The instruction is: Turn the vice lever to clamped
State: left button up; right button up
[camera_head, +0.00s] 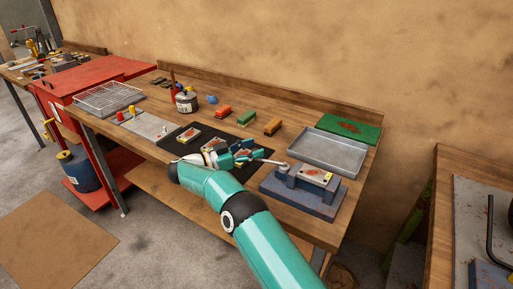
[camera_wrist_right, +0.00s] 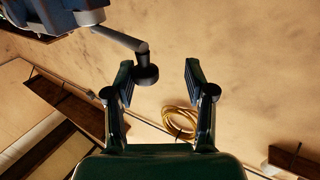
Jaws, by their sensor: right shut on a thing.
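The blue vice (camera_head: 300,197) stands near the right end of the workbench, with a light metal plate (camera_head: 314,174) in its top. Its lever (camera_head: 268,161) sticks out to the left from a round pivot. My right gripper (camera_head: 246,152) is at the lever's free end, shut on it. In the right wrist view, the lever (camera_wrist_right: 120,38) comes from the vice (camera_wrist_right: 60,14) at the upper left. Its dark knobbed end (camera_wrist_right: 146,74) lies between the fingertips (camera_wrist_right: 160,78), close to the left finger. My left gripper is not in view.
A grey metal tray (camera_head: 328,152) and a green mat (camera_head: 347,127) lie behind the vice. A black mat (camera_head: 190,150) with parts lies left of my gripper. Red, green and orange blocks (camera_head: 246,117) stand along the back. A wire basket (camera_head: 107,97) is farther left.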

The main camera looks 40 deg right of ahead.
jog(key=shift+f, duration=0.1)
jog(key=shift+a, duration=0.1)
jog(key=w+a, duration=0.1)
jog(key=a, duration=0.6)
jog(key=shift+w+a, duration=0.15)
jog(key=shift+w, duration=0.05)
dwell(0.3)
dwell(0.4)
